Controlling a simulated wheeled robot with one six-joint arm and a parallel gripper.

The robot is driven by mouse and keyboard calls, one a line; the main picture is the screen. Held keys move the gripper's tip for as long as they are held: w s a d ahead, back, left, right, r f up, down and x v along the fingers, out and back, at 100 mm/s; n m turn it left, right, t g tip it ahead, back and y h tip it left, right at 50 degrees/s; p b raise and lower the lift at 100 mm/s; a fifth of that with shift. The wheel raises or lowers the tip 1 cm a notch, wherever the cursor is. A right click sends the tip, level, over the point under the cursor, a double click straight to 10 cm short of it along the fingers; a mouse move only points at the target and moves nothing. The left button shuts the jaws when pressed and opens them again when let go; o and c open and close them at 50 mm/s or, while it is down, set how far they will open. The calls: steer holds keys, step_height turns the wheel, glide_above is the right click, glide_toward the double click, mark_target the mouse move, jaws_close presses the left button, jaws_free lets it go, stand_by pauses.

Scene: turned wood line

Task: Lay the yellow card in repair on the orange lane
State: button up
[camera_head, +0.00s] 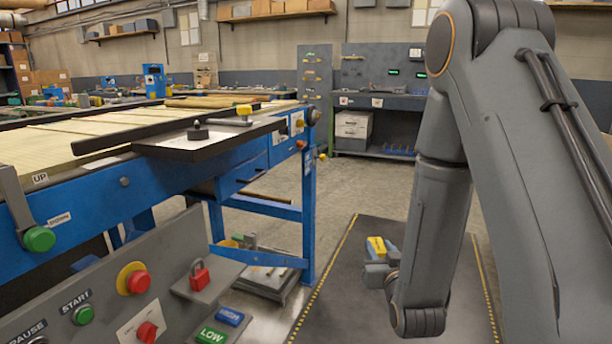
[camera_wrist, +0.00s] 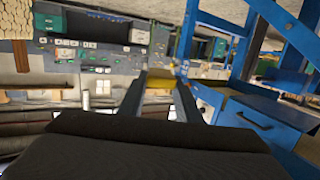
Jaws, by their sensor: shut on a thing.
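The yellow card (camera_head: 377,246) sits at my gripper (camera_head: 379,262), low in front of my arm and above the dark floor mat. In the wrist view the card (camera_wrist: 160,80) shows as a small yellow piece between the fingertips of my gripper (camera_wrist: 159,92). The jaws are shut on it. The lettering on the card is too small to read. I cannot make out an orange lane in either view.
A blue-framed bench (camera_head: 160,185) with a wooden top stands at the left. A control panel (camera_head: 150,270) with buttons is at the near left. The dark mat (camera_head: 345,290) with yellow edging has free room. A grey workbench (camera_head: 375,102) stands at the back.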

steer(key=shift+s+d+r+p, duration=0.25)
steer(key=shift+s+p, duration=0.3)
steer(key=shift+p, duration=1.2)
steer(key=s+p, duration=0.1)
steer(key=p, duration=0.1)
steer(key=s+r+p, duration=0.1)
steer(key=p, duration=0.2)
steer(key=shift+p, duration=0.35)
steer(key=p, duration=0.9)
glide_toward(385, 251)
steer(key=w+r, duration=0.1)
steer(key=w, duration=0.2)
steer(key=s+r, duration=0.2)
steer(key=s, duration=0.3)
steer(key=shift+s+a+r, duration=0.2)
steer(key=shift+s+a, duration=0.1)
steer(key=shift+a, duration=0.15)
